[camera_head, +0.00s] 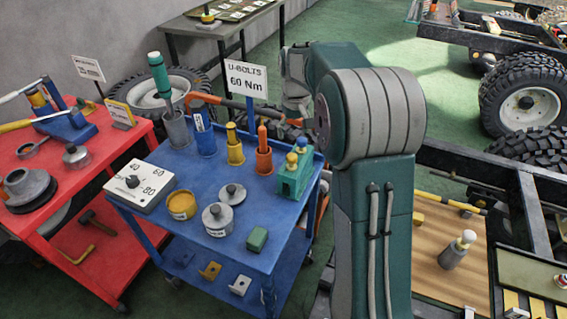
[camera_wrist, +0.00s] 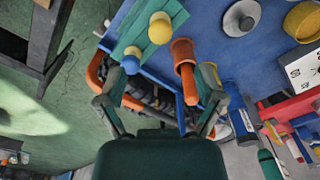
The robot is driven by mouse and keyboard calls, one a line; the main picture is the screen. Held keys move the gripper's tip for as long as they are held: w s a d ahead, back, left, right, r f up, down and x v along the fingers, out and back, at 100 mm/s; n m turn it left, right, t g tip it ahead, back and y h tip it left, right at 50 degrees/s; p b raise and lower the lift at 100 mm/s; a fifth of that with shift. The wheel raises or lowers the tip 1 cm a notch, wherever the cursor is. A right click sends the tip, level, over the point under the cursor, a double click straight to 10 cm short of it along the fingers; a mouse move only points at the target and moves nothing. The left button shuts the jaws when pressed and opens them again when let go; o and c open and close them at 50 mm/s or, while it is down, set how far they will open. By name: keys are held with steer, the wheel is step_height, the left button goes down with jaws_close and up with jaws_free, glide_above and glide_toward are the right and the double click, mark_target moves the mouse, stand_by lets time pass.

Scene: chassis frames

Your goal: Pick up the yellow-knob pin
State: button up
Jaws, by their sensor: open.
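The yellow-knob pin (camera_head: 292,160) stands upright in a green block (camera_head: 291,188) at the right corner of the blue cart top. A blue-knob pin (camera_head: 302,145) stands beside it in the same block. In the wrist view the yellow knob (camera_wrist: 160,28) is above centre, with the blue knob (camera_wrist: 131,63) below and left of it. My gripper (camera_wrist: 160,100) is open and empty. Its fingers are spread wide, short of the yellow knob in that picture. The pin's shaft is hidden in the block. In the head view my arm hides most of the gripper.
An orange cup (camera_head: 264,160) with an orange tool stands left of the block, close to it. A U-bolts sign (camera_head: 246,80) rises behind. A red cart (camera_head: 90,165) stands left.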

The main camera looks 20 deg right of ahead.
mark_target(292, 155)
steer(key=shift+w+d+f, duration=0.2)
steer(key=shift+w+f, duration=0.3)
steer(key=shift+w, duration=0.05)
steer(key=shift+w+f, duration=0.15)
steer(key=shift+f, duration=0.05)
steer(key=f, duration=0.2)
steer(key=a+f, duration=0.1)
steer(key=f, duration=0.1)
steer(key=shift+a+f, duration=0.2)
steer(key=shift+f, duration=0.15)
steer(key=f, duration=0.2)
steer(key=d+f, duration=0.1)
steer(key=f, duration=0.2)
steer(key=shift+d, duration=0.15)
steer(key=shift+a+f, duration=0.2)
steer(key=shift+f, duration=0.25)
steer(key=shift+a, duration=0.15)
steer(key=shift+d, duration=0.2)
jaws_close()
